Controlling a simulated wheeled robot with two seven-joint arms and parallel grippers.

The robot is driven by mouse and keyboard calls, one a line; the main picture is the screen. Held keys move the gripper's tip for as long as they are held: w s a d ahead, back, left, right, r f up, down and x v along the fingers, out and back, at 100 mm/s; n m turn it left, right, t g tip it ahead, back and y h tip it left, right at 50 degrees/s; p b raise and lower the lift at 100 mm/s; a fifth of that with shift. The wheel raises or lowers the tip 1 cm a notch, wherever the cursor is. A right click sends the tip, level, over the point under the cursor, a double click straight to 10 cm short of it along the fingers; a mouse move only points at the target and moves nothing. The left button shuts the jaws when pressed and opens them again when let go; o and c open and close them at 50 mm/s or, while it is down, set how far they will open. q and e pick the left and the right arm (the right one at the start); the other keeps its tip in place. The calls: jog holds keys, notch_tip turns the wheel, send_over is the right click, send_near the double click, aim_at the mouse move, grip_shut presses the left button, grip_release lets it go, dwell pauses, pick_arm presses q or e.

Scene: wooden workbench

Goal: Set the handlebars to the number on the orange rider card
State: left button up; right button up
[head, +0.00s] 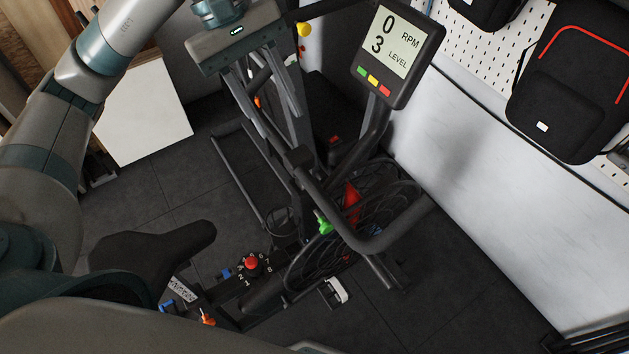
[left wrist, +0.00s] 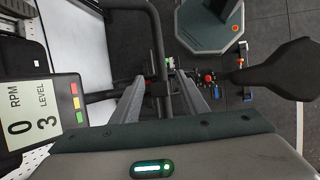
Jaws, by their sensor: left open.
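The black exercise bike's handlebars (head: 372,243) curve across the middle of the head view; in the left wrist view the dark bar (left wrist: 157,40) runs above and between my fingers. My left gripper (head: 281,128) is open, its two grey fingers reaching down near the far part of the handlebars; it also shows in the left wrist view (left wrist: 165,78). I cannot tell whether the fingers touch the bar. The console (head: 396,48) reads 0 RPM and level 3. No orange rider card can be made out, and no handlebar number is readable. My right gripper is out of view.
The black saddle (head: 150,247) is at lower left. A red knob (head: 251,263) with small numbers around it sits low on the frame. A white panel (head: 143,118) stands at left. A black bag (head: 575,80) hangs on the pegboard at right.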

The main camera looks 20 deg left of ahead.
aim_at(316, 190)
pick_arm(q)
jog(key=p+x, duration=0.5)
jog(key=x, duration=1.1)
jog(key=shift+d+f+p, duration=0.15)
jog(key=shift+d+p, duration=0.05)
jog(key=shift+p, duration=0.15)
jog(key=shift+d+f, duration=0.15)
jog(key=shift+f, duration=0.3)
grip_shut()
notch_tip(316, 190, up, 10)
